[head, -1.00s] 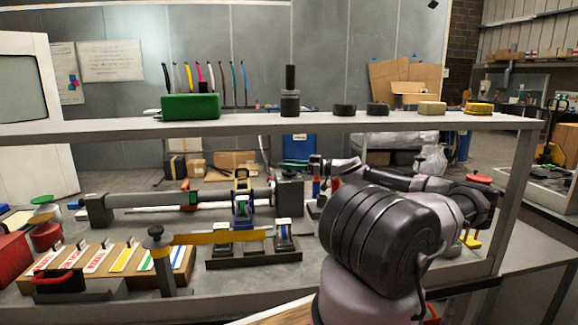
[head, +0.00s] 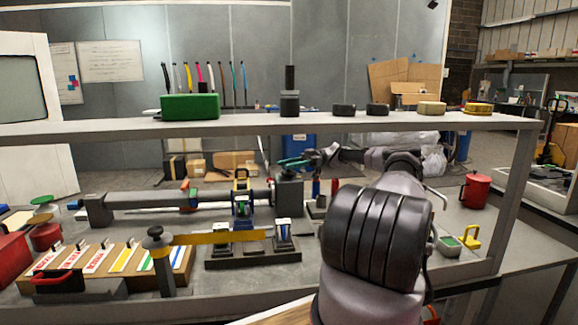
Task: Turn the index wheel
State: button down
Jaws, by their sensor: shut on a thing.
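A long grey cylinder (head: 160,200) lies between two dark end blocks on the bench. At the right end block (head: 289,190), a small teal-green part (head: 293,163) shows at the top, which I take to be the index wheel. It is small and partly hidden, so its full shape and turn angle cannot be made out. My gripper (head: 312,158) is at the right side of this teal part, with its fingers shut on it. My arm reaches in from the right, and its large black joint hides part of the bench.
A shelf (head: 250,126) crosses above the bench, with a green box (head: 190,107) and several small items on it. A blue-and-yellow carriage (head: 241,200) stands by the cylinder. A red can (head: 475,190) and yellow item (head: 470,237) are on the right.

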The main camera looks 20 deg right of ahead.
jog(key=shift+n+g, duration=0.6)
jog(key=shift+g, duration=0.3)
jog(key=shift+f+g, duration=0.1)
jog(key=shift+g, duration=0.2)
jog(key=shift+c, duration=1.9)
grip_release()
notch_tip(320, 180, up, 10)
